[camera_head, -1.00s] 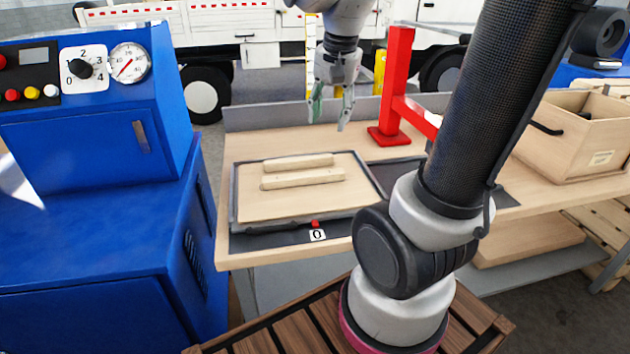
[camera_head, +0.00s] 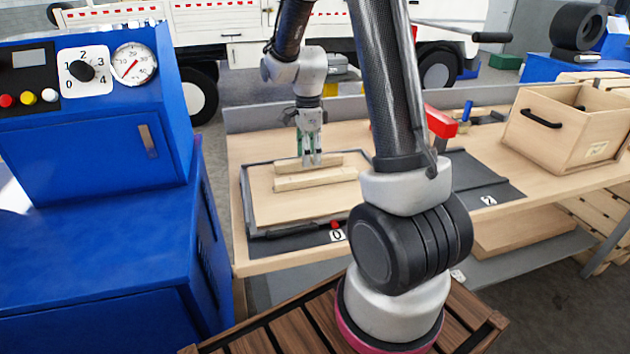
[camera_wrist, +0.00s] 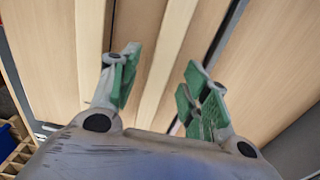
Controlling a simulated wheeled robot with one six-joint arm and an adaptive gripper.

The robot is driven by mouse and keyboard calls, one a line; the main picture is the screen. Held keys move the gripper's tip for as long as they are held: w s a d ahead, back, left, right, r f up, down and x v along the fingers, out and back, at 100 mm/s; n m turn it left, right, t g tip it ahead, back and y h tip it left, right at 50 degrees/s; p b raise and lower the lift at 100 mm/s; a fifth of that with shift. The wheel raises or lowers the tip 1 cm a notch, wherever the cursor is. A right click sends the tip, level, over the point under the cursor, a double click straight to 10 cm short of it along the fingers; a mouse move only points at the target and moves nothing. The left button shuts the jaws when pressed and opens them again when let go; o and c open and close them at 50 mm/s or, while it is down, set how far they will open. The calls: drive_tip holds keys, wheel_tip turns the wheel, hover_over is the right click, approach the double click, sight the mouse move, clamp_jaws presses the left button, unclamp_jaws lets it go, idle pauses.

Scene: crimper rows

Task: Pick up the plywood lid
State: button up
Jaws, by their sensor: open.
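The plywood lid (camera_head: 275,204) is a flat pale panel with two parallel wooden battens on top. It lies in a dark grey shallow frame on the left of the workbench. My gripper (camera_head: 311,160) points down over the far batten (camera_head: 333,160), its fingertips close to it. In the wrist view my gripper (camera_wrist: 160,88) is open, with green pads either side of this batten (camera_wrist: 168,50). The other batten (camera_wrist: 90,45) is left of the fingers. I cannot tell whether the pads touch the wood.
A blue control cabinet (camera_head: 95,150) stands left of the bench. An open wooden box (camera_head: 565,135) sits at the bench's right. A dark mat marked 2 (camera_head: 485,185) lies empty.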

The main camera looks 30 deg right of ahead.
wheel_tip(320, 180, down, 2)
drive_tip(key=shift+f, duration=0.15)
drive_tip(key=c, duration=1)
clamp_jaws()
